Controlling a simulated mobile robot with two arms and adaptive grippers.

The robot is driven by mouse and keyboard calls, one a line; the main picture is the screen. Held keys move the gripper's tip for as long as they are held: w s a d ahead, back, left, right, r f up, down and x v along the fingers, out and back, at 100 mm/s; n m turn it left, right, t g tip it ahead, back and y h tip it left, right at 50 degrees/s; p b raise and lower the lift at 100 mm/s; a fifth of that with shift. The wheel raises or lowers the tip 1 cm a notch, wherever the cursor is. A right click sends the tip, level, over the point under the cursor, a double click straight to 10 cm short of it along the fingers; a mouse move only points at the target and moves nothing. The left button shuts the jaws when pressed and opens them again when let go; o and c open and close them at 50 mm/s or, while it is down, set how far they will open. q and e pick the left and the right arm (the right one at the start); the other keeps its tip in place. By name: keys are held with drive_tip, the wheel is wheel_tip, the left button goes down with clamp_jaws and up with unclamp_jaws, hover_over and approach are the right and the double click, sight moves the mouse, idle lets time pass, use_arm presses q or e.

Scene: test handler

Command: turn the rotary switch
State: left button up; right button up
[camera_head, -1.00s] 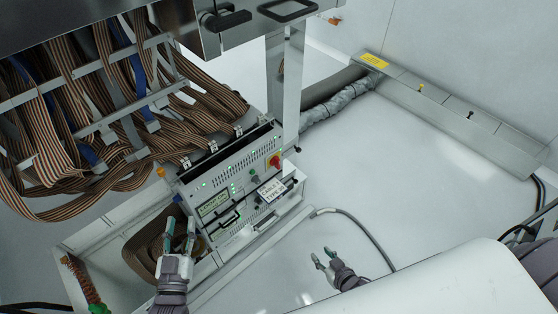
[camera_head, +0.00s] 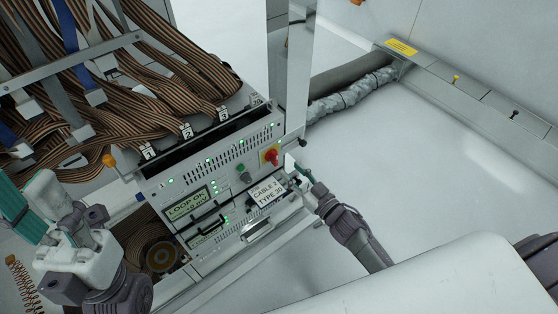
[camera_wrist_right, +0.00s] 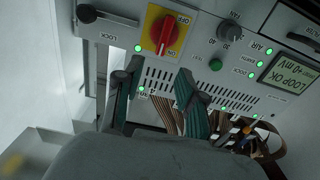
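The rotary switch (camera_head: 270,157) is a red knob on a yellow plate at the upper right of the grey panel's front. In the right wrist view the red rotary switch (camera_wrist_right: 166,35) shows at the top, with OFF and LOCK lettering beside it. My right gripper (camera_head: 300,176) is just right of the panel, near the switch. In the wrist view the right gripper's (camera_wrist_right: 155,80) two green-padded fingers are spread, with nothing between them, and appear clear of the knob. My left gripper (camera_head: 22,215) is at the left edge, away from the switch; its finger gap is unclear.
The panel has a green button (camera_head: 240,168), a LOOP OK display (camera_head: 188,204) and a CABLE 2 card (camera_head: 266,193). A black knob (camera_wrist_right: 229,28) sits beside the switch in the wrist view. Striped ribbon cables (camera_head: 150,85) hang at upper left. White floor (camera_head: 420,170) is open at right.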

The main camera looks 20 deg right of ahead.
sight(277, 156)
drive_tip(key=b+x, duration=0.2)
drive_tip(key=x, duration=0.5)
drive_tip(key=shift+f, duration=0.1)
clamp_jaws()
